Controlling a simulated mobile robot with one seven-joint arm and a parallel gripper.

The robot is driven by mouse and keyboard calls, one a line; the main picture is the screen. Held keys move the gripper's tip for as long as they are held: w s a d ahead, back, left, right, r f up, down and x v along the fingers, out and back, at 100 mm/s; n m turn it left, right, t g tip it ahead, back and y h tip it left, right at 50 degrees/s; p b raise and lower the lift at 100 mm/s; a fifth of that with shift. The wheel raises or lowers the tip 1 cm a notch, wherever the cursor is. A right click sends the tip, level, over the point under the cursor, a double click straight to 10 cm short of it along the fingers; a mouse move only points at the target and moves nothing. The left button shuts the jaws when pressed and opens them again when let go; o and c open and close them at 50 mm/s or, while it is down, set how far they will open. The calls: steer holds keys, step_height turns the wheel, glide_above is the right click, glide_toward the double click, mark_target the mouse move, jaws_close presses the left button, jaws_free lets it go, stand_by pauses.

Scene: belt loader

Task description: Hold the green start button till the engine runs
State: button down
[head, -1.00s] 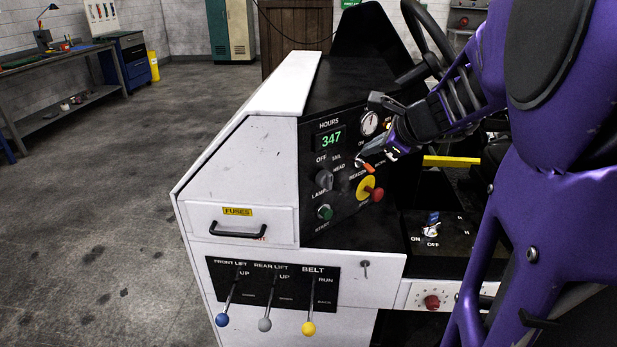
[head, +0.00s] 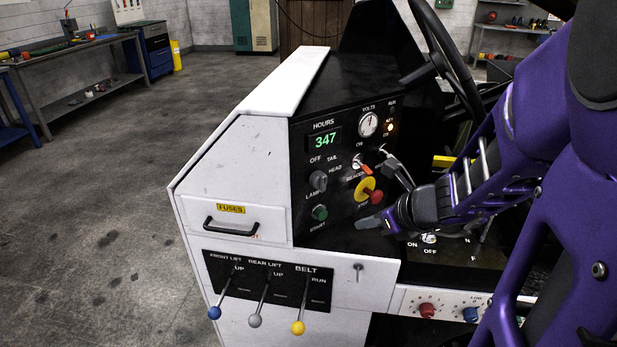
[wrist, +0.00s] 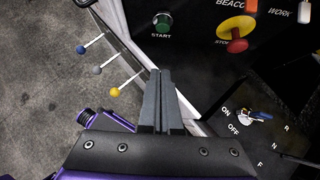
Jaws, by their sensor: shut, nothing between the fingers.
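The green start button (head: 319,212) sits low on the black dash panel (head: 345,205), above the label START. It also shows in the wrist view (wrist: 162,22), ahead of the fingertips and near the top. My gripper (head: 368,222) is shut and empty, in front of the panel to the right of the button, apart from it. In the wrist view its closed fingers (wrist: 158,75) point toward the button with a gap between.
A red stop knob on a yellow disc (head: 366,188) is close to my gripper, above it. A lamp knob (head: 318,181) sits above the green button. Blue, grey and yellow levers (head: 298,327) stand out below. A steering wheel (head: 445,60) is behind.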

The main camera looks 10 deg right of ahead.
mark_target(323, 214)
steer(key=shift+f, duration=0.1)
steer(key=b+x, duration=0.1)
steer(key=x, duration=0.3)
steer(key=w+r+b+x, duration=0.1)
steer(key=x, duration=0.3)
steer(key=b+x, duration=0.1)
steer(key=x, duration=0.2)
steer(key=shift+w+a, duration=0.45)
steer(key=shift+a, duration=0.05)
steer(key=shift+w+a, duration=0.25)
steer(key=shift+w, duration=0.35)
steer(key=shift+w+a, duration=0.3)
steer(key=shift+w, duration=0.2)
steer(key=shift+w+a, duration=0.1)
steer(key=shift+w, duration=0.15)
steer(key=shift+a+r, duration=0.1)
steer(key=shift+r, duration=0.05)
